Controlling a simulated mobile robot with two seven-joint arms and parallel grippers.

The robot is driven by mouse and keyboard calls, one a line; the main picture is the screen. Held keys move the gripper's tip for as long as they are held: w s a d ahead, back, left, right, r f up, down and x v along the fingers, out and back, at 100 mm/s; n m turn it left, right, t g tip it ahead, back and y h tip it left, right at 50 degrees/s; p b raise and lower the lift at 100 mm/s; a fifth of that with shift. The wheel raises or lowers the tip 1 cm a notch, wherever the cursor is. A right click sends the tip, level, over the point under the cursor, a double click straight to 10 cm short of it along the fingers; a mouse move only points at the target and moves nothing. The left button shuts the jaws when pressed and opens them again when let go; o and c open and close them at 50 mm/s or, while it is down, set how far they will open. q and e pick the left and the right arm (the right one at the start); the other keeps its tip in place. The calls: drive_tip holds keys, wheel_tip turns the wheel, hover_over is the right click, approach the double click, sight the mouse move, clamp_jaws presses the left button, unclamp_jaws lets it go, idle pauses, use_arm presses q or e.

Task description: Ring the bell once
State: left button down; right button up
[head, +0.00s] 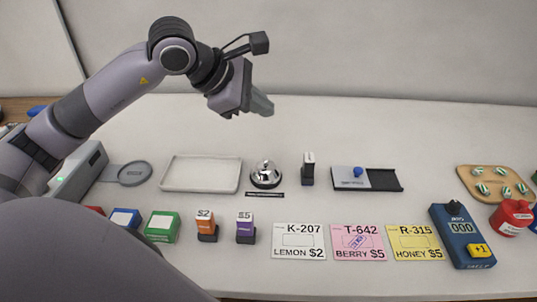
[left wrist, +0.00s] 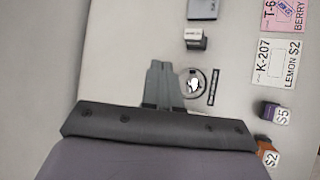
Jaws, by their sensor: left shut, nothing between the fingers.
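The bell (head: 266,174) is a shiny silver dome on a dark base, standing on the white counter with a small black label strip in front of it. It also shows in the left wrist view (left wrist: 194,83), partly covered by the fingers. My left gripper (head: 262,104) is shut and empty, held in the air above and behind the bell, apart from it in the head view. Its closed fingers also show in the left wrist view (left wrist: 161,82). My right gripper is not in view.
A white tray (head: 201,187) lies left of the bell, and a dark stamp (head: 308,170) stands right of it. Cards, including K-207 (head: 299,255), lie in front. A blue counter device (head: 462,236) and a wooden board (head: 497,199) are at the right.

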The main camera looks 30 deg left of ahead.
use_arm(q)
drive_tip(key=shift+s, duration=0.1)
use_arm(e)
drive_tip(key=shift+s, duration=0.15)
use_arm(q)
drive_tip(key=shift+f, duration=0.1)
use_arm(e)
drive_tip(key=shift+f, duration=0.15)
use_arm(q)
drive_tip(key=b, duration=0.5)
hover_over(266, 161)
drive_tip(key=f, duration=0.6)
drive_tip(key=shift+s+a+f, duration=0.25)
drive_tip(key=shift+a, duration=0.1)
drive_tip(key=shift+f+b, duration=0.9)
drive_tip(key=shift+b, duration=0.05)
drive_tip(key=shift+f, duration=0.15)
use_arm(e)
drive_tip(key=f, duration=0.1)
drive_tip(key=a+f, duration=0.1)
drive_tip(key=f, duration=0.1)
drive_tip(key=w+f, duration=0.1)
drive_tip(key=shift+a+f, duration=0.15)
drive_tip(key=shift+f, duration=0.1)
use_arm(q)
drive_tip(key=shift+f+b, duration=0.45)
drive_tip(key=shift+b, duration=0.25)
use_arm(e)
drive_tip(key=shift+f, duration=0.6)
